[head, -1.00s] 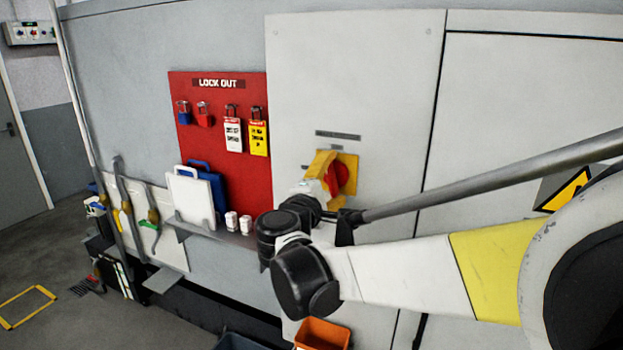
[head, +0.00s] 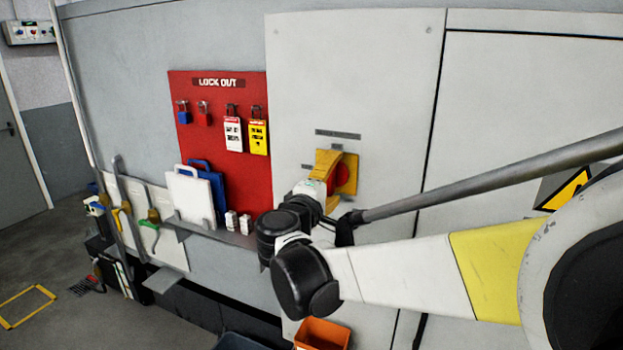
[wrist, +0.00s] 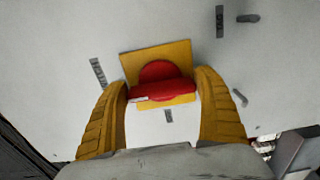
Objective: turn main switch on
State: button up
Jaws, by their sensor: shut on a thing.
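The main switch is a red rotary handle (wrist: 162,88) on a square yellow plate (wrist: 181,53). In the head view the red handle (head: 343,178) and yellow plate (head: 351,161) sit on a pale cabinet panel, partly hidden by my gripper (head: 325,166). In the wrist view my gripper (wrist: 163,90) has one yellow finger at each end of the handle's bar and is shut on it. The bar lies nearly level across the wrist picture, slightly out of line with the plate's edges.
A red lockout board (head: 220,105) with padlocks and tags hangs left of the switch. Below it a shelf (head: 235,238) holds small white items. An orange bin (head: 322,334) stands below my arm. A grey bar (head: 500,176) crosses in front of the right-hand panel.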

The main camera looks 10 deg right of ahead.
jog(key=o, duration=1.1)
jog(key=shift+s+a, duration=0.15)
jog(key=v, duration=1.1)
jog(key=shift+s+a, duration=0.2)
jog(key=shift+s, duration=0.15)
